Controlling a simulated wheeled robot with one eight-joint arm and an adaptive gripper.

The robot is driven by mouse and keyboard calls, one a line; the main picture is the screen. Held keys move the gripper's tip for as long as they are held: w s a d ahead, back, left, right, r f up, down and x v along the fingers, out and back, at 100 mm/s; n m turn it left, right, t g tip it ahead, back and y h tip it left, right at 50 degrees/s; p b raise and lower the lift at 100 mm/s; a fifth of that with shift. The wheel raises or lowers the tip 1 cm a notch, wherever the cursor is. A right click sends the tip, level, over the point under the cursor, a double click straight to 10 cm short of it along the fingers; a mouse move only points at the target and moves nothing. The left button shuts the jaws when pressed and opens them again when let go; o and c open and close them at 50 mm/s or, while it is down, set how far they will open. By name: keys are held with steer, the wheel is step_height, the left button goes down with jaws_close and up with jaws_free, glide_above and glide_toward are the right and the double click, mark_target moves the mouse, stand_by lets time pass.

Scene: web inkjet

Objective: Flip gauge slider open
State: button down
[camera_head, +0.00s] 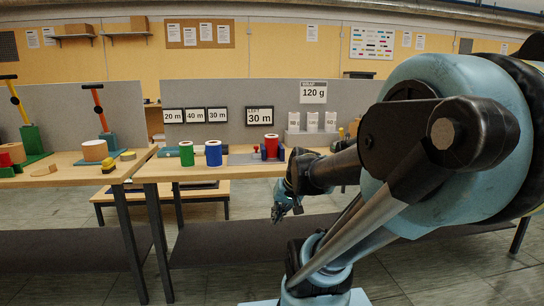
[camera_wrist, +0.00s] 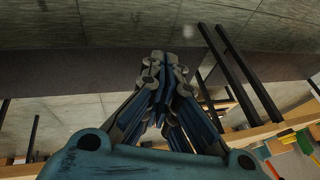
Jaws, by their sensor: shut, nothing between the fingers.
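I cannot tell for sure which thing is the gauge slider. A small red-knobbed piece (camera_head: 256,149) stands on a grey base plate (camera_head: 240,160) on the right-hand table, with a red roll and blue parts beside it. My gripper (camera_head: 279,216) hangs pointing down in front of this table, lower than its top and apart from everything on it. In the wrist view my gripper (camera_wrist: 165,62) has its fingers together with nothing between them. My arm hides the right end of the table.
A green roll (camera_head: 187,160) and a blue roll (camera_head: 213,153) stand left of the plate. Behind are length cards (camera_head: 195,115) and a "LEFT 30 m" sign (camera_head: 259,116). Open floor lies in front.

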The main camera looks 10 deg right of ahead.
steer(key=w+a+r+m+t+y, duration=0.1)
steer(key=w+a+r+t+y, duration=0.15)
steer(key=w, duration=0.45)
steer(key=w+a+r+m+t+y, duration=0.1)
steer(key=w+r, duration=0.2)
steer(key=w, duration=0.3)
steer(key=m+t+h, duration=0.2)
steer(key=m+t, duration=0.8)
steer(key=m, duration=0.2)
glide_toward(271, 151)
steer(key=v, duration=0.3)
steer(key=shift+s+a+r+g, duration=0.1)
steer(key=shift+r+g, duration=0.15)
steer(key=shift+r, duration=0.05)
steer(key=x, duration=1)
